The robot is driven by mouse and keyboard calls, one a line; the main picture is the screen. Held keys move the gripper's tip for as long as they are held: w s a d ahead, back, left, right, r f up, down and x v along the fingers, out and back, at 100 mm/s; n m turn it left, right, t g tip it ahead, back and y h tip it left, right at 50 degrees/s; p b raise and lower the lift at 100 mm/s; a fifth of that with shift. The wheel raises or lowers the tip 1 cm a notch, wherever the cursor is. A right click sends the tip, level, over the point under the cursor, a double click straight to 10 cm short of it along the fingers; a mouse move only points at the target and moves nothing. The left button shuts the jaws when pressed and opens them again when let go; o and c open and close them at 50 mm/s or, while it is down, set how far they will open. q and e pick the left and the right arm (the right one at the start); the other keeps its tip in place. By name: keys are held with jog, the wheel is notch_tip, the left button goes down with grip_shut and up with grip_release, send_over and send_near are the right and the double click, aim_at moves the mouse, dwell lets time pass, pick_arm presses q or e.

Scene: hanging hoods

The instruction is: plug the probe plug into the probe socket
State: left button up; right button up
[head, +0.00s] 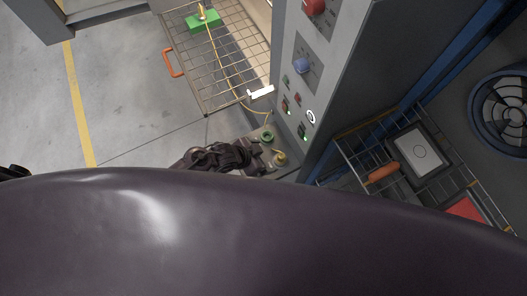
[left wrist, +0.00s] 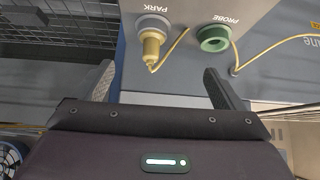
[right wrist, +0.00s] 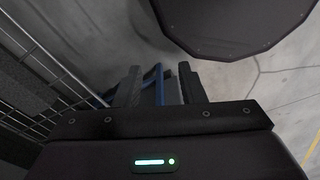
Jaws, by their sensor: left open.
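The probe plug (left wrist: 151,48) is a brass-yellow plug with a thin yellow cable. It sits in the grey PARK socket (left wrist: 153,23) in the left wrist view. The green PROBE socket (left wrist: 214,38) is beside it on the grey panel, with its dark hole showing and nothing in it. In the head view the plug (head: 280,157) and green socket (head: 267,137) lie low beside the cabinet. My left gripper (left wrist: 166,86) is open and empty, its fingers spread on either side of the plug, short of it. My right gripper (right wrist: 160,85) is open and empty, away from the sockets.
A wire rack (head: 228,75) with an orange handle holds a green block (head: 204,21), from which a yellow cable runs. The control cabinet (head: 335,60) stands behind the sockets. A wire basket (head: 350,165) and a round fan (head: 503,105) are at right. Floor at left is clear.

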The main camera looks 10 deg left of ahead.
aim_at(281, 157)
pick_arm(q)
jog(key=shift+m, duration=0.3)
jog(key=d+f+b, duration=0.1)
jog(key=b, duration=0.1)
jog(key=d+f+b, duration=0.2)
jog(key=shift+w, duration=0.35)
jog(key=b+x, duration=0.5)
jog(key=b, duration=0.1)
jog(key=shift+w+d+f, duration=0.15)
jog(key=shift+w+d, duration=0.15)
jog(key=shift+d, duration=0.05)
pick_arm(e)
notch_tip(281, 157, down, 10)
jog(key=d, duration=0.1)
jog(key=shift+d, duration=0.15)
pick_arm(q)
jog(key=c, duration=1.6)
pick_arm(e)
jog(key=shift+d, duration=0.5)
pick_arm(q)
jog(key=shift+c, duration=0.4)
